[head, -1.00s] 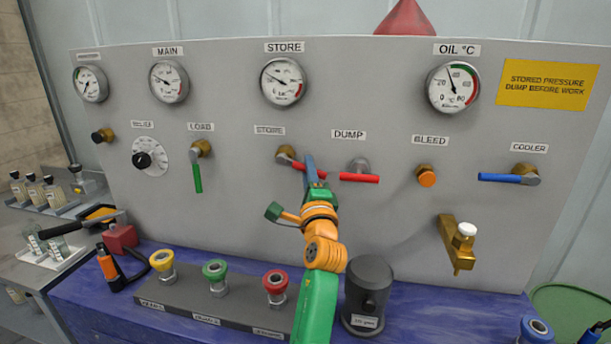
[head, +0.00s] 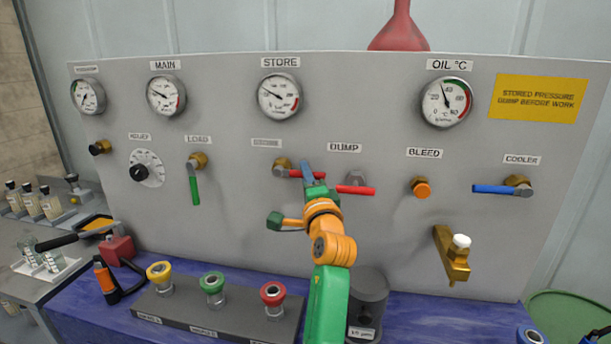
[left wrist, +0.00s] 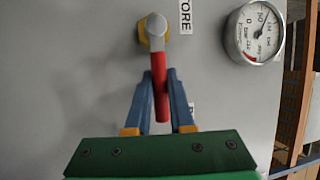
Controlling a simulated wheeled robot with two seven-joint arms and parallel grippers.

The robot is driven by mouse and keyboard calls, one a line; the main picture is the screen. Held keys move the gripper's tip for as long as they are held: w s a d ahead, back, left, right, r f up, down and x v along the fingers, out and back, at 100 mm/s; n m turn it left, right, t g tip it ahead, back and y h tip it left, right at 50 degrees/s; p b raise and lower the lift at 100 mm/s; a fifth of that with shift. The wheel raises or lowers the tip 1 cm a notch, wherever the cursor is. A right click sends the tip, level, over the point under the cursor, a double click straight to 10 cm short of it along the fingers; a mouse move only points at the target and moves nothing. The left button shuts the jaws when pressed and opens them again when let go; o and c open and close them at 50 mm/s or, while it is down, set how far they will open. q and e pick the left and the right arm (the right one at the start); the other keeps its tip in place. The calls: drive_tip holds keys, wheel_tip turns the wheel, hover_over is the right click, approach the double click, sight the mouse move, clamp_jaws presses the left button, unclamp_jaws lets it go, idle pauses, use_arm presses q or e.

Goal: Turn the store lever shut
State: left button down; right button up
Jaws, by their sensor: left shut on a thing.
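The store lever is a red handle (head: 295,173) on a brass valve (head: 281,164), below the STORE gauge (head: 278,96) on the grey panel. The handle points right, close to level. My left gripper (head: 307,171) is shut on it. In the left wrist view, the blue fingers (left wrist: 161,92) straddle the red handle (left wrist: 160,90), which runs from its grey hub (left wrist: 158,24) down between them. The fingers hide part of the handle in the head view. My right gripper is not in view.
The red DUMP lever (head: 355,189) is close on the right of my left gripper. The green LOAD lever (head: 194,185) hangs down at the left. A brass tap (head: 452,255) juts out at the right. Several coloured couplings and a dark cylinder (head: 370,295) stand below.

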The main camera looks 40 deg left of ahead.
use_arm(q)
drive_tip(key=shift+r, duration=0.2)
drive_tip(key=c, duration=0.8)
unclamp_jaws()
drive_tip(key=shift+w+f, duration=0.1)
drive_tip(key=shift+d+f, duration=0.2)
drive_tip(key=b+v, duration=0.2)
drive_tip(key=v, duration=0.4)
drive_tip(key=shift+s+d+b, duration=0.2)
drive_tip(key=shift+s+b, duration=0.15)
drive_tip(key=shift+a, duration=0.1)
